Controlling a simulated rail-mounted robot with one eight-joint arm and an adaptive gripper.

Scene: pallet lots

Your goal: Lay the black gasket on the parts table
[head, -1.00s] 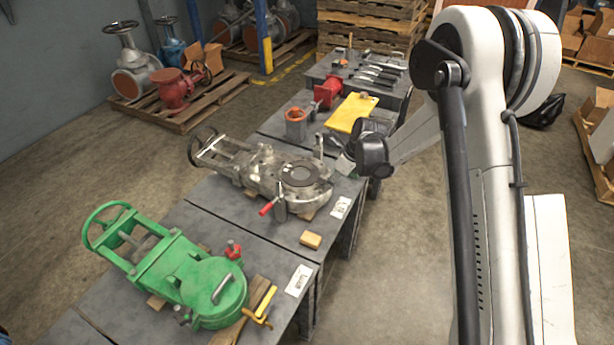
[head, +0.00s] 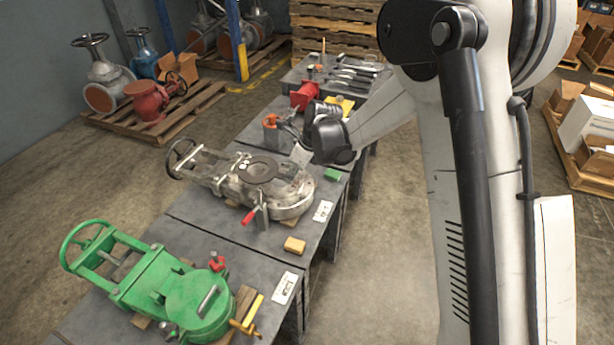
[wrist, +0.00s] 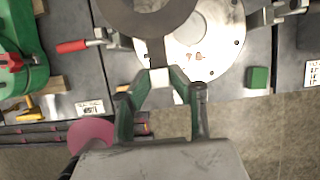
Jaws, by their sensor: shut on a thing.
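The black gasket (wrist: 150,12) is a flat dark ring with a tab, cut off by the top of the wrist view. My gripper (wrist: 160,76), with green-sided fingers, is shut on that tab. The gasket overlaps the left part of the grey valve's bright round face (wrist: 215,45). In the head view the gasket (head: 258,169) shows as a dark disc at the valve's face; whether it touches cannot be told. My gripper (head: 301,154) is partly hidden by my wrist there. The grey valve (head: 285,203) lies on a grey table (head: 190,212).
A green valve (head: 190,295) lies on the nearer table. A wooden block (head: 294,245) and a green block (head: 332,174) sit near the table edge. Beyond are an orange-topped vise (head: 271,133), a red part (head: 304,95) and a table with tools (head: 350,75).

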